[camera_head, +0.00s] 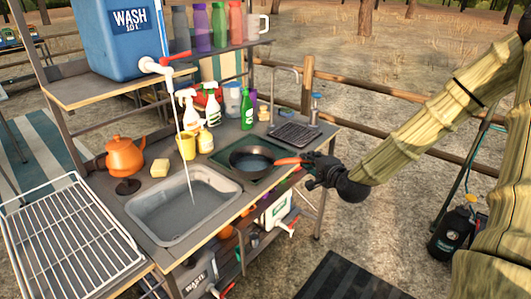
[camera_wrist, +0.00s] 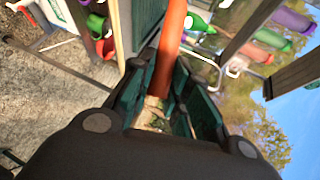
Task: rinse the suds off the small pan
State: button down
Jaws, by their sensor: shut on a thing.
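The small pan (camera_head: 252,160) is dark with an orange handle (camera_head: 290,161). It is over the green mat right of the sink, and I cannot tell whether it touches the mat. Its inside looks bluish; suds are too small to make out. My gripper (camera_head: 309,163) is shut on the handle, which shows between the fingers in the wrist view (camera_wrist: 172,40). The grey sink basin (camera_head: 150,218) is left of the pan. Water runs from the white tap (camera_head: 155,66) of the blue wash tank (camera_head: 118,35) into the basin.
An orange kettle (camera_head: 125,157) and a yellow sponge (camera_head: 160,168) are behind the basin. A yellow cup (camera_head: 186,146) and several bottles stand at the back of the counter. A wire rack (camera_head: 70,235) is at the left.

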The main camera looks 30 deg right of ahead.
jog(key=p+x, duration=0.1)
jog(key=x, duration=0.4)
jog(key=d+p+x, duration=0.1)
jog(key=x, duration=0.4)
jog(key=d+r+x, duration=0.1)
jog(key=x, duration=0.4)
jog(key=shift+w+f+p, duration=0.1)
jog(key=shift+w+p, duration=0.05)
jog(key=shift+p, duration=0.25)
jog(key=shift+f, duration=0.55)
jog(key=c, duration=1.3)
grip_release()
jog(key=shift+c, duration=0.2)
jog(key=shift+f, duration=0.15)
